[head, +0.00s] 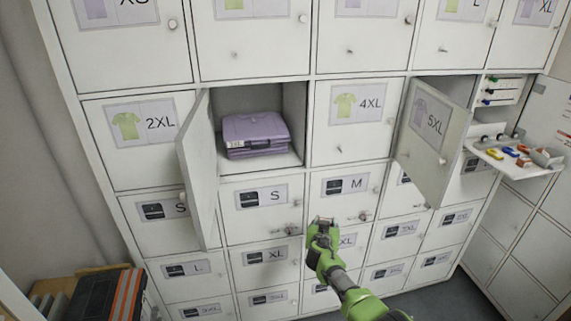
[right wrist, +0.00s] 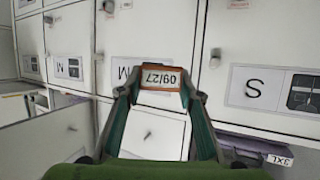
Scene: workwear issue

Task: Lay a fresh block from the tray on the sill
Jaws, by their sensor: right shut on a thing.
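My right gripper (head: 323,228) is in front of the lockers, by the M door. In the right wrist view, its fingertips (right wrist: 162,82) are shut on a small brown block (right wrist: 145,68) with a white label reading "09/27", seen upside down. In the head view the block is too small to make out clearly. A white tray (head: 512,168) at the right holds several small coloured pieces. Which surface is the sill is not clear; the open compartment has a bare front edge (head: 290,160) below folded purple garments (head: 256,133) tagged 3XL. My left gripper is not in view.
The open compartment's door (head: 197,165) sticks out on its left. The 5XL door (head: 432,138) stands ajar between my right gripper and the tray. A dark crate with orange stripes (head: 105,297) is at the lower left. Closed lockers surround these.

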